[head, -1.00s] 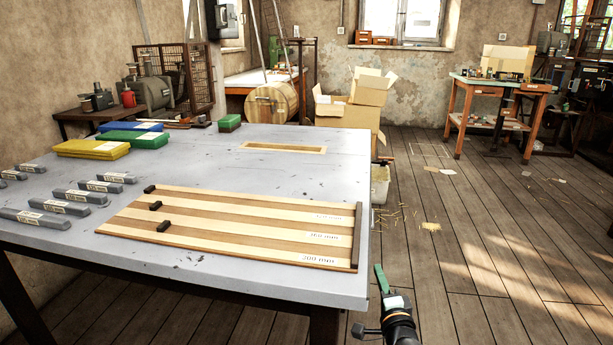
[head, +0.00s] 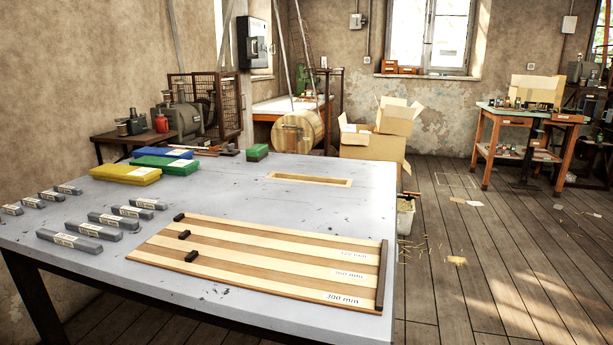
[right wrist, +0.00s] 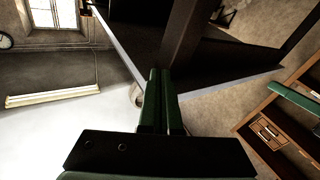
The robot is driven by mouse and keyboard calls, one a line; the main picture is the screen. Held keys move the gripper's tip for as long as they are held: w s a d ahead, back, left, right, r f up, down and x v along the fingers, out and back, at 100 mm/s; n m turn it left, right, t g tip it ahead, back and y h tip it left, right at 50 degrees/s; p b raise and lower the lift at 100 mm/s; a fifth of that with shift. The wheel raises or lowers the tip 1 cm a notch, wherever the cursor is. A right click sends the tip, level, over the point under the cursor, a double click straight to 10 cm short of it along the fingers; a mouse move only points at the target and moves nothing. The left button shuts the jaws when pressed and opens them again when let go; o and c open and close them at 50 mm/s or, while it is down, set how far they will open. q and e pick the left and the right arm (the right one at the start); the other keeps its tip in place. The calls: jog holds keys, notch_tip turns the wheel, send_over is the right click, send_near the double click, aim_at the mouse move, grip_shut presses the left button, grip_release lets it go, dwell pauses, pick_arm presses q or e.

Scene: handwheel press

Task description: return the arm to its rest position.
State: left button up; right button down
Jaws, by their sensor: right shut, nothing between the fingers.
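My right gripper (right wrist: 163,100) shows in the right wrist view, with its two green fingers together and nothing between them. It is out of the head view. My left gripper is in neither view. In the head view, the grey work table (head: 335,225) carries a striped wooden board (head: 270,262) with length labels, dark stops and a dark end strip. The fingers appear clear of everything in the right wrist view.
Several grey bars (head: 92,228) lie at the table's left. Yellow (head: 125,174), green (head: 165,166) and blue boxes stand behind them. Cardboard boxes (head: 378,135) stand beyond the table. The floor to the right is mostly open.

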pick_arm(q)
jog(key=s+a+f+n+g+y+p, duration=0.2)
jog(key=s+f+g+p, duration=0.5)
jog(key=p, duration=1.3)
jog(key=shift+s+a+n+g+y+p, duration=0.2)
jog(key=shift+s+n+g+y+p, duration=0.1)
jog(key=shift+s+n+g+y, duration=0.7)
pick_arm(e)
jog(key=s+d+f+m+g+h, duration=0.2)
jog(key=s+f+m+g+h, duration=0.1)
jog(key=s+f+g, duration=0.4)
jog(key=shift+s+d+m+g+h, duration=0.3)
jog(key=shift+s+m+g, duration=0.1)
jog(key=shift+s+g, duration=0.7)
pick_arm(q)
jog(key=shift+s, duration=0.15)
